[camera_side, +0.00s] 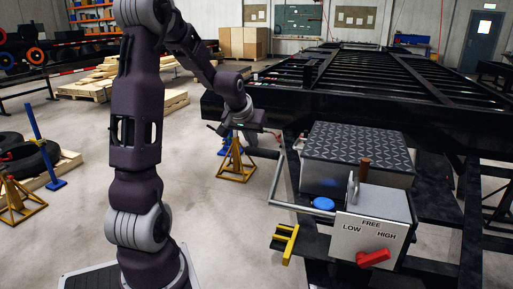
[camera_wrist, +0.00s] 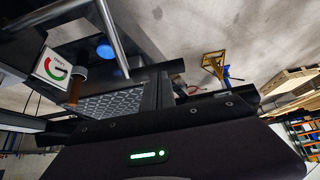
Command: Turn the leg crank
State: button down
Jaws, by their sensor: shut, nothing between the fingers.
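The leg crank (camera_side: 304,207) is a bent grey metal rod in the side view. It runs left from the grey gearbox (camera_side: 383,203), then its handle part rises toward the back. My gripper (camera_side: 275,135) is shut and empty, with its tip close to the upper end of the crank handle. I cannot tell whether they touch. In the wrist view the crank rod (camera_wrist: 112,38) shows at the upper left, and the dark gripper body fills the lower part.
A black trailer frame (camera_side: 400,95) fills the back right. A tread-plate box (camera_side: 355,148) with a blue cap (camera_side: 323,204) beside it stands behind the gearbox. A yellow bracket (camera_side: 285,242) sits left of the gearbox. A yellow jack stand (camera_side: 236,160) stands on open floor.

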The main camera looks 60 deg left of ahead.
aim_at(259, 151)
jog(key=x, duration=0.5)
jog(key=shift+w+a, duration=0.35)
jog(key=shift+a, duration=0.05)
jog(key=shift+f, duration=0.1)
jog(key=shift+w+a+f+g+h, duration=0.4)
jog(key=shift+w+a+f, duration=0.05)
notch_tip(259, 151, down, 20)
jog(key=w+a+g+h, duration=0.2)
jog(key=g+h, duration=0.1)
jog(key=shift+r, duration=0.25)
jog(key=shift+g, duration=0.3)
